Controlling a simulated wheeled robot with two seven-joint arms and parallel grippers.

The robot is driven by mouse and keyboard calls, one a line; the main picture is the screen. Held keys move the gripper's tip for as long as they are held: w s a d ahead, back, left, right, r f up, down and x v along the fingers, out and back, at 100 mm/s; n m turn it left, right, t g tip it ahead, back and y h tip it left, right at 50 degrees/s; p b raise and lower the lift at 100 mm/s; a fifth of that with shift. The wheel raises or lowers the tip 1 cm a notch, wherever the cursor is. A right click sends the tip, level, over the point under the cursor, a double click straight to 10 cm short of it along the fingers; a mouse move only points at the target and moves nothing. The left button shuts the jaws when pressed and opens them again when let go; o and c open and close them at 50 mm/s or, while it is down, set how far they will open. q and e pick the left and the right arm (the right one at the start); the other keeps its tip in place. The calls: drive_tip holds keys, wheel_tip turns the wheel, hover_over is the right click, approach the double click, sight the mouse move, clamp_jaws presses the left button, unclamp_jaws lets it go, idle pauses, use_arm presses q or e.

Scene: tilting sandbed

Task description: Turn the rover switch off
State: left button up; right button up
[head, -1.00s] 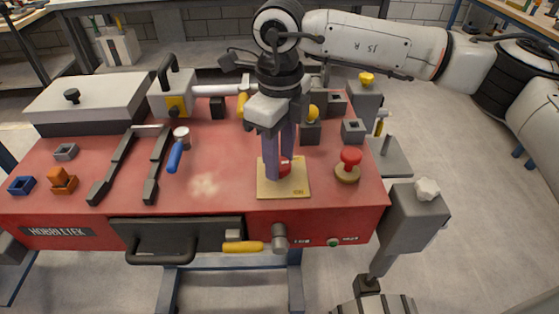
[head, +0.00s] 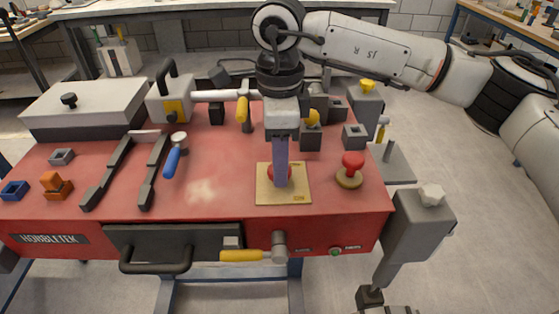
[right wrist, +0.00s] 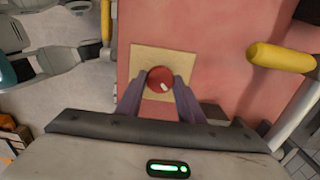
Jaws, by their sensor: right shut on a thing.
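The rover switch is a round red knob (head: 272,173) with a white mark, on a square tan plate (head: 299,193) near the front of the red bench top. The knob also shows in the right wrist view (right wrist: 160,77), between the two purple fingers. My right gripper (head: 281,183) points straight down and is shut on the knob, one finger on each side. In the head view the fingers line up one behind the other and hide part of the knob. The plate's small label is too small to read. My left gripper is not in view.
A red mushroom button (head: 352,164) stands right of the plate. A yellow-handled lever (head: 242,255) sticks out at the bench front. A blue-handled tool (head: 173,160) and two dark rails lie left. Grey blocks and a yellow knob (head: 312,118) stand behind.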

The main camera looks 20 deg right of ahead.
drive_tip(key=shift+r, duration=0.1)
drive_tip(key=o, duration=1)
drive_tip(key=shift+o, duration=0.3)
wheel_tip(320, 180, up, 10)
drive_tip(key=shift+r, duration=0.15)
